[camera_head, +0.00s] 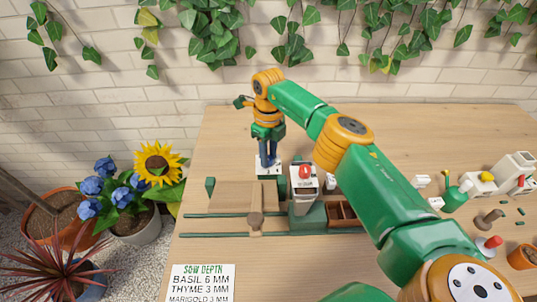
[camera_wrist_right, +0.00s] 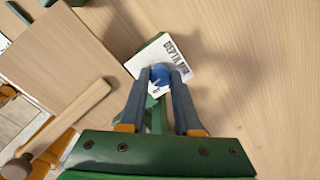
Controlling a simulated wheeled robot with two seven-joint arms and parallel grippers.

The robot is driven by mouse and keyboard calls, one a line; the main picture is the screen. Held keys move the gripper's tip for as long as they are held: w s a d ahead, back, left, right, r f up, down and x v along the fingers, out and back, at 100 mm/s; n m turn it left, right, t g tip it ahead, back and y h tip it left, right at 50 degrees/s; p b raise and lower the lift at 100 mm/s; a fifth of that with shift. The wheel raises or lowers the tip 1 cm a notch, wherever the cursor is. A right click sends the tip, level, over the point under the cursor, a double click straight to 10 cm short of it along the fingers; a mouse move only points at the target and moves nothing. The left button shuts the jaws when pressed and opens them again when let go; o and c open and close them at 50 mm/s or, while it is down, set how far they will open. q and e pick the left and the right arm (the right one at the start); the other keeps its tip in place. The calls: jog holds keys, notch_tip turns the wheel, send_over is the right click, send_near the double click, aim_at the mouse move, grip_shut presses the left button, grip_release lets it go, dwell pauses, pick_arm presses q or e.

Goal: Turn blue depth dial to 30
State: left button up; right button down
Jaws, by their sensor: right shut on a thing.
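The blue depth dial (camera_wrist_right: 160,73) sits on a white plate (camera_wrist_right: 147,62) lettered "DEPTH MM". A white mark shows near the dial's lower edge, but I cannot read its setting. My right gripper (camera_wrist_right: 161,78) is shut on the dial, with one finger on each side. In the head view my right gripper (camera_head: 267,163) points down at the white plate (camera_head: 268,170) behind the wooden fixture, and the dial is hidden between the fingers. My left gripper is not in view.
A wooden fixture with green rails (camera_head: 205,215) and a white box with a red knob (camera_head: 304,172) stand in front of the dial. A "SOW DEPTH" card (camera_head: 203,284) lies at the front left. Bottles and small parts (camera_head: 480,186) fill the right side. The table's back is clear.

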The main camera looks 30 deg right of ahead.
jog(key=n, duration=0.3)
jog(key=shift+b, duration=0.3)
jog(key=n, duration=0.5)
jog(key=shift+n, duration=0.3)
jog(key=n, duration=0.4)
jog(key=shift+n, duration=2.1)
jog(key=c, duration=0.6)
grip_release()
